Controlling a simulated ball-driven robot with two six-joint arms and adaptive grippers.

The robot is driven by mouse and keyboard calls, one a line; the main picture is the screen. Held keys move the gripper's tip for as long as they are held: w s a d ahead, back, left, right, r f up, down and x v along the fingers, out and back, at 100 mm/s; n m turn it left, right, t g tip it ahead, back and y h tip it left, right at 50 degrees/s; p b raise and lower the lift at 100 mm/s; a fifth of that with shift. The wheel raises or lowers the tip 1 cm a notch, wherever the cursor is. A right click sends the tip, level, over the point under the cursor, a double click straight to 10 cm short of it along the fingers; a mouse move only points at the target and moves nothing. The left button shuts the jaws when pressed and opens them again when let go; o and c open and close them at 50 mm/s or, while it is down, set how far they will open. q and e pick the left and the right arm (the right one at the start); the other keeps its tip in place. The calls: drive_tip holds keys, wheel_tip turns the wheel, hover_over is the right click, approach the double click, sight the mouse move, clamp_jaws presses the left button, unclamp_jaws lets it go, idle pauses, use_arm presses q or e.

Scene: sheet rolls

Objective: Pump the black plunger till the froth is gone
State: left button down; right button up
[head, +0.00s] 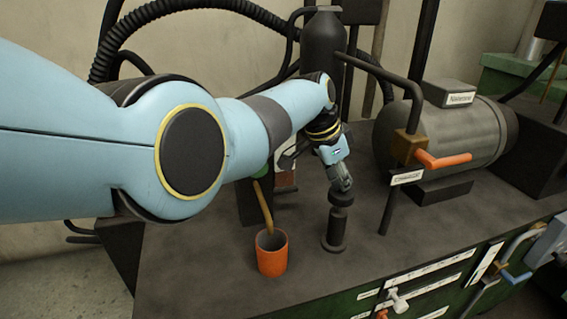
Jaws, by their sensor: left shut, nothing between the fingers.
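The black plunger (340,198) stands upright on the dark bench top, with a round knob above a short cylinder (336,232). My left gripper (344,184) is shut and empty, pointing down just above the knob; I cannot tell if it touches. An orange cup (272,255) stands left of the plunger, with a thin tan tube (264,208) slanting down into it. I cannot make out froth in the cup. My left arm hides part of the equipment behind. My right gripper is not in view.
A grey horizontal tank (455,135) lies at the right. A black pipe with an orange-handled valve (440,160) stands in front of it. A dark bottle-shaped vessel (323,45) and black hoses are behind. Bench (200,270) is clear around the cup.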

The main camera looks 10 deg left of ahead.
sight(339, 192)
use_arm(q)
drive_tip(key=shift+s+f+b, duration=0.15)
drive_tip(key=shift+f+b, duration=1.15)
drive_tip(key=shift+f, duration=0.55)
wheel_tip(339, 192, up, 6)
drive_tip(key=p, duration=0.5)
drive_tip(key=shift+r+p, duration=0.1)
drive_tip(key=shift+p, duration=0.3)
drive_tip(key=shift+f+b, duration=2.6)
drive_tip(key=shift+f, duration=0.45)
wheel_tip(339, 192, up, 6)
drive_tip(key=p, duration=0.5)
drive_tip(key=shift+p, duration=0.35)
